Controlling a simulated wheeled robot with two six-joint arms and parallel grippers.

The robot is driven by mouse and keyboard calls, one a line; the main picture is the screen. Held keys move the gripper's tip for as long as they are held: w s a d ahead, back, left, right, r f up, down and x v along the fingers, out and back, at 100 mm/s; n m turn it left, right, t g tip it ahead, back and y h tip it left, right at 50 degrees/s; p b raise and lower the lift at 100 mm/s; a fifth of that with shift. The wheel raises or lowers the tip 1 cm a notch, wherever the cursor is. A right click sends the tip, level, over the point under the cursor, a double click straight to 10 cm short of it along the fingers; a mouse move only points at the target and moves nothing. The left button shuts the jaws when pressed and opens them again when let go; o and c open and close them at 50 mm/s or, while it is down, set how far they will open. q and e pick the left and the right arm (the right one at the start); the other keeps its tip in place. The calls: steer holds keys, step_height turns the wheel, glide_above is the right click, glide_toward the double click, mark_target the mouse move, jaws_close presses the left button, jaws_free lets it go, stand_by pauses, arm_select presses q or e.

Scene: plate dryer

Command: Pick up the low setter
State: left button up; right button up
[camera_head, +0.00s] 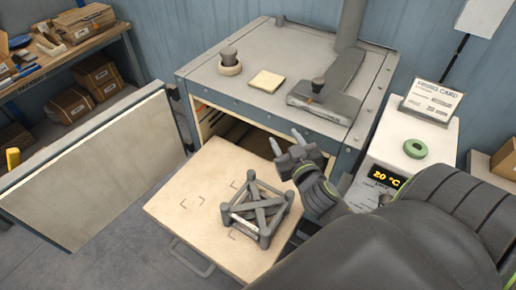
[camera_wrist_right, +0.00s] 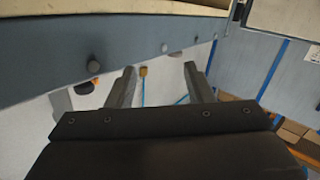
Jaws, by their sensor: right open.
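The low setter (camera_head: 258,211) is a grey square frame with crossed bars and short corner posts. It stands on the front right part of the pale pulled-out shelf (camera_head: 190,200) in the head view. My right gripper (camera_head: 284,140) is open and empty, above and behind the setter, near the front of the dryer. It is apart from the setter. In the right wrist view its two fingers (camera_wrist_right: 160,72) are spread with nothing between them, and the setter does not show there. My left gripper is not in view.
The grey dryer (camera_head: 255,65) stands behind the shelf, with its door (camera_head: 95,165) swung open at left. A controller box (camera_head: 395,160) reading 20 °C stands at right, with a green ring (camera_head: 415,148) on top. The shelf's left part is bare, with corner marks.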

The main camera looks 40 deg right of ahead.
steer(key=w+a+r+n+t+y+p, duration=0.1)
steer(key=w+a+r+n+y, duration=0.1)
steer(key=a+r+n+y, duration=1.2)
steer(key=g+h+b, duration=0.5)
steer(key=g+b, duration=0.1)
steer(key=g, duration=0.9)
glide_above(257, 204)
steer(key=shift+n, duration=0.4)
steer(key=f, duration=2.7)
steer(key=shift+s+d+f, duration=0.15)
steer(key=shift+d+f, duration=0.1)
steer(key=shift+d, duration=0.15)
steer(key=shift+b+x, duration=0.9)
steer(key=shift+b, duration=0.05)
steer(key=shift+a, duration=0.15)
